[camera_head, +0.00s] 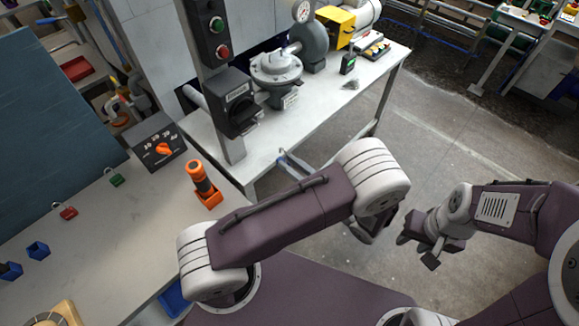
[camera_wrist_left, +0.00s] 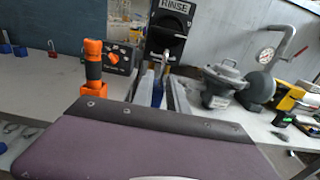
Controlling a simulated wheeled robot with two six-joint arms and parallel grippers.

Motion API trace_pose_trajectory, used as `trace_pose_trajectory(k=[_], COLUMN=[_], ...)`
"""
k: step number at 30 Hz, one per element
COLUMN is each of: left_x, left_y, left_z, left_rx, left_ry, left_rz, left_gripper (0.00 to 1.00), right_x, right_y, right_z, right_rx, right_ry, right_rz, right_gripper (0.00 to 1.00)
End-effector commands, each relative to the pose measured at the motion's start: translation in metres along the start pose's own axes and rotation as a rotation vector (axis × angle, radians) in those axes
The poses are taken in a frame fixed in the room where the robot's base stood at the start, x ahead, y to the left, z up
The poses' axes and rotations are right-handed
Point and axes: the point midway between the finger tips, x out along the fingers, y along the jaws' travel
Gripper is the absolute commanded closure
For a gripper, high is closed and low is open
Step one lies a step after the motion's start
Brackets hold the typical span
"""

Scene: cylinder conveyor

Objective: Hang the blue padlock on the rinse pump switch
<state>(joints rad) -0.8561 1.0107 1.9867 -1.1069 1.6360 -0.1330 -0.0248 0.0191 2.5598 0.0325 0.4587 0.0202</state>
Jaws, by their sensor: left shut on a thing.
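The rinse pump switch (camera_head: 240,110) is a black box with a dark handle on a grey post; its RINSE label shows in the left wrist view (camera_wrist_left: 172,22). My left gripper (camera_head: 292,162) is partly hidden behind my own arm, lower right of the switch and apart from it. It is shut on a small blue thing, seemingly the blue padlock (camera_wrist_left: 157,94), which shows below the switch in the left wrist view. Its shackle is too small to make out. My right gripper (camera_head: 416,250) is open and empty over the floor at the right.
A red padlock (camera_head: 68,212) and a green padlock (camera_head: 117,180) stand on the left bench, with small blue boxes (camera_head: 38,250). A grey pump (camera_head: 275,70) sits behind the switch.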

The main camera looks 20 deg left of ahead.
Motion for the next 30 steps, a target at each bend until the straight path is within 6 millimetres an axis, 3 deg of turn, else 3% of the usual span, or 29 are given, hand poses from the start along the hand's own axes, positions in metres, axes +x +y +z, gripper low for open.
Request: trace_pose_trajectory(k=[8, 30], left_x=[-0.001, 0.086], left_y=[0.0, 0.0], left_z=[0.003, 0.001], left_rx=[0.0, 0.0], left_ry=[0.0, -0.001], left_rz=[-0.004, -0.001], left_gripper=[1.0, 1.0], right_x=[-0.007, -0.018], right_y=[0.0, 0.0], right_z=[-0.001, -0.002], right_rx=[0.0, 0.0], right_ry=[0.0, 0.0], right_rz=[0.0, 0.0], right_gripper=[0.63, 0.63])
